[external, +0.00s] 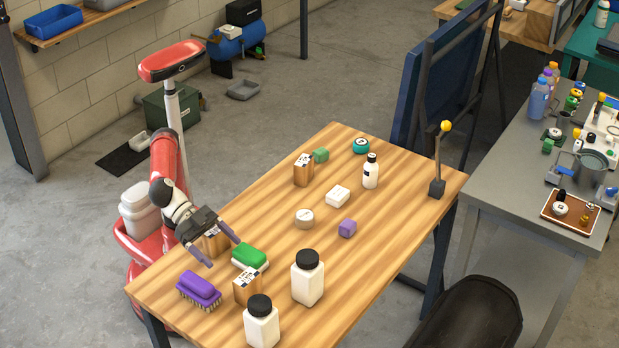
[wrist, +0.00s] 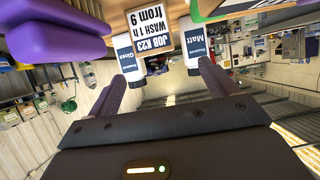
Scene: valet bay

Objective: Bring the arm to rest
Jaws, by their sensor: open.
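My gripper (external: 224,252) is at the near left end of the wooden table (external: 390,205), just over its left edge. Its two purple-grey fingers are spread apart, and I see nothing between them in the wrist view (wrist: 162,78). A wooden block (external: 213,243) shows partly behind the gripper. A green brush or sponge (external: 249,257) is just right of the fingertips, and a purple brush (external: 198,288) is just below them. Whether the fingers touch any of these I cannot tell.
A labelled wooden block (external: 247,287) and two white, black-capped bottles (external: 307,280) (external: 261,325) stand close by. The wrist view shows a "JOB K23" label (wrist: 151,32) between bottles marked Gloss (wrist: 127,57) and Matt (wrist: 193,43). Several small items lie farther along the table.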

